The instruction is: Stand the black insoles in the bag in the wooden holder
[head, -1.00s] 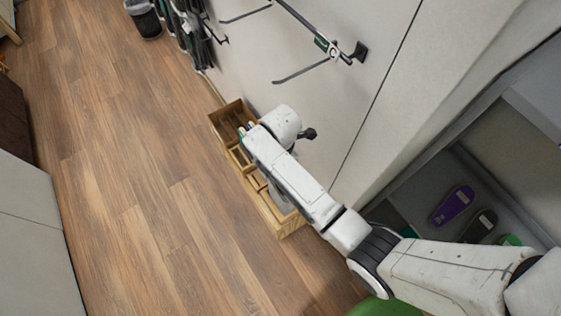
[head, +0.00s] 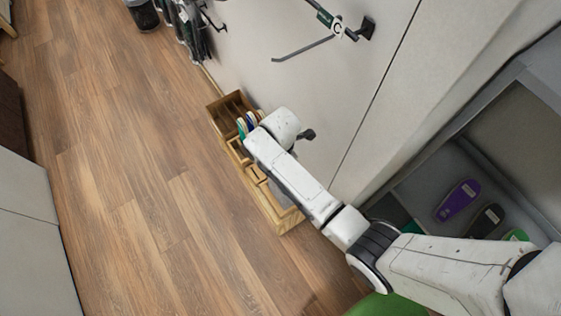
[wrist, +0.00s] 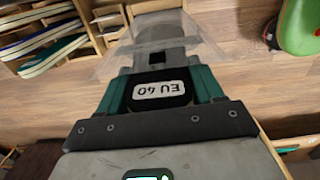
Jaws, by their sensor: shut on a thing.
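My gripper (wrist: 162,84) is shut on a clear bag (wrist: 150,38) holding black insoles (wrist: 161,91) with a white "EU 40" label. The bag reaches out past the teal fingers; its far end is see-through and its tilt is hard to judge. The wooden holder (head: 283,223) stands on the floor along the wall in the head view, partly under my arm. In the wrist view the holder (wrist: 97,22) is at the upper left, close beside the bag. In the head view my gripper is hidden behind my arm.
Blue and teal insoles (head: 242,126) stand in the holder's far part; they also show in the wrist view (wrist: 45,40). A recess at right holds a purple insole (head: 458,200) and a black insole (head: 484,220). Wall hooks (head: 335,30) jut out above. The wooden floor (head: 140,200) left is clear.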

